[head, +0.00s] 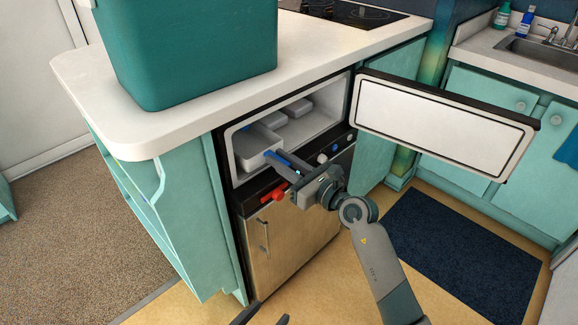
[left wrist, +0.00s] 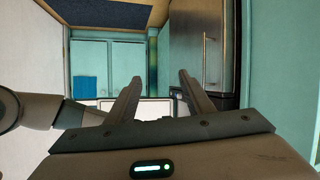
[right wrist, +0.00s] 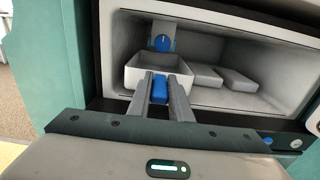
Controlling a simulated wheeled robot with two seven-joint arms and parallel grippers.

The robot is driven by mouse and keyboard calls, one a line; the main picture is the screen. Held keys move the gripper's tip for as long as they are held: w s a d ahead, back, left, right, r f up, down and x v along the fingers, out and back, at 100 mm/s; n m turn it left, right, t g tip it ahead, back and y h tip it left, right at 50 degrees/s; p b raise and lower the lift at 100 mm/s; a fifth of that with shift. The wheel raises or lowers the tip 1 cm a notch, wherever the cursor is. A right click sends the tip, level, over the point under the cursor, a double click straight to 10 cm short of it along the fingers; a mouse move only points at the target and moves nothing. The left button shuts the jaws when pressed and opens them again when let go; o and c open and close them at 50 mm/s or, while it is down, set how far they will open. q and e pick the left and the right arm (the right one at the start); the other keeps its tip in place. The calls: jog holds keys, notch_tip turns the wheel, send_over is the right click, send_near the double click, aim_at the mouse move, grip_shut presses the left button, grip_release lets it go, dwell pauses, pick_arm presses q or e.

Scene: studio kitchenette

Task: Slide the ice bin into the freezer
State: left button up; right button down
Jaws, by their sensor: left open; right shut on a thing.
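The ice bin (head: 250,154) is a pale open-topped box with a blue handle (right wrist: 160,88) at its front. It sits at the left side of the freezer compartment (head: 320,122), mostly or wholly inside; its exact depth is hard to tell. It also shows in the right wrist view (right wrist: 140,76). My right gripper (head: 277,163) reaches in from the front and is shut on the blue handle. The freezer door (head: 440,115) is swung open to the right. My left gripper (head: 262,315) is low at the bottom edge, open and empty; its spread fingers show in the left wrist view (left wrist: 158,92).
Pale trays (right wrist: 238,80) lie right of the bin. A teal tub (head: 190,50) stands on the counter (head: 110,90) above.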

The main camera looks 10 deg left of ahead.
aim_at(266, 151)
jog(key=x, duration=0.3)
jog(key=shift+w+a, duration=0.15)
jog(key=shift+a, duration=0.1)
jog(key=shift+b+x, duration=0.55)
jog(key=shift+x, duration=0.65)
jog(key=shift+b+x, duration=0.35)
jog(key=shift+x, duration=0.85)
pick_arm(q)
notch_tip(266, 151, up, 9)
jog(key=d+t+h, duration=0.1)
jog(key=d+t, duration=0.1)
jog(key=t, duration=0.3)
jog(key=shift+w+d+t+h+b, duration=0.15)
jog(key=shift+w+t+h+b, duration=0.2)
jog(key=shift+w+h, duration=0.1)
pick_arm(e)
jog(key=shift+x, duration=1.15)
pick_arm(q)
jog(key=shift+f+b, duration=0.65)
jog(key=shift+f, duration=0.05)
pick_arm(e)
jog(key=shift+f, duration=0.9)
jog(key=c, duration=1.5)
grip_release()
jog(key=shift+c, duration=0.2)
pick_arm(q)
jog(key=shift+r, duration=0.15)
